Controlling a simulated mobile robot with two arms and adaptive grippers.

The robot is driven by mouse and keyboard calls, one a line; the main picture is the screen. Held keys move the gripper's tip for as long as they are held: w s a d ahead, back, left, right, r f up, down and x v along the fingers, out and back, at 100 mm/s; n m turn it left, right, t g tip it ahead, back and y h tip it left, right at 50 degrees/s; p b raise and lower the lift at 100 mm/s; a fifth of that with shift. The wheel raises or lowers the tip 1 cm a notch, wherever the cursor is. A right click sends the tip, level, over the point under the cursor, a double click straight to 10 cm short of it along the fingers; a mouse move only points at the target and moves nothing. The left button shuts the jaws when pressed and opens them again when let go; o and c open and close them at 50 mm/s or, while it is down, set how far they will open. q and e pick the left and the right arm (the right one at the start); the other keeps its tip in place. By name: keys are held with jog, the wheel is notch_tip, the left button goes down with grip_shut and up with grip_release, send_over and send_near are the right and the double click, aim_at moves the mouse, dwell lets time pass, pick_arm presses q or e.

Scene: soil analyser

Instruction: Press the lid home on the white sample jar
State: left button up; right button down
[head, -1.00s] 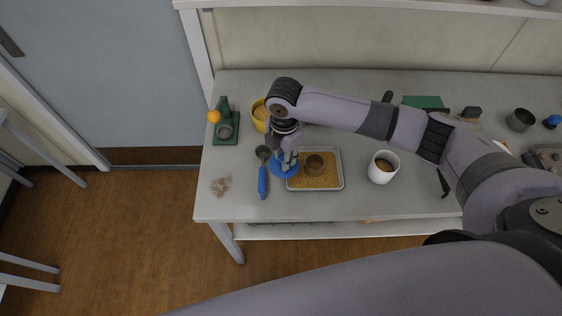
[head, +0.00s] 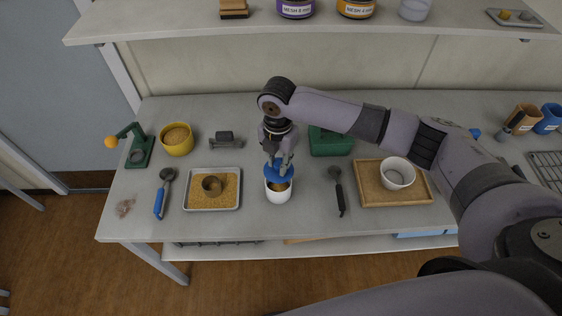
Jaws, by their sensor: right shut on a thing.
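The white sample jar (head: 279,194) stands upright on the bench, right of the metal tray, with brown contents showing through its open front part. My right gripper (head: 278,163) points down and is shut on the blue lid (head: 279,175). The lid is over the back part of the jar's mouth and looks slightly tilted. I cannot tell whether it touches the rim. The lid hides the back of the mouth. My left gripper is not in view.
A metal tray (head: 193,205) of grain with a small cup lies left of the jar. A black-handled scoop (head: 339,192) and a wooden tray (head: 369,200) with a white bowl (head: 397,173) lie to the right. A green box (head: 331,147) stands behind. The bench (head: 255,222) is clear in front.

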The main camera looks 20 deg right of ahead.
aim_at(278, 170)
jog(key=shift+w+a, duration=0.1)
jog(key=shift+a, duration=0.15)
jog(key=shift+d+r+p, duration=0.15)
jog(key=shift+d+p, duration=0.1)
jog(key=shift+p, duration=0.3)
notch_tip(278, 170, down, 2)
jog(key=shift+f+b, duration=0.1)
jog(key=shift+b, duration=0.55)
jog(key=shift+a+f+b, duration=0.1)
jog(key=shift+f+b, duration=0.25)
jog(key=shift+f, duration=0.85)
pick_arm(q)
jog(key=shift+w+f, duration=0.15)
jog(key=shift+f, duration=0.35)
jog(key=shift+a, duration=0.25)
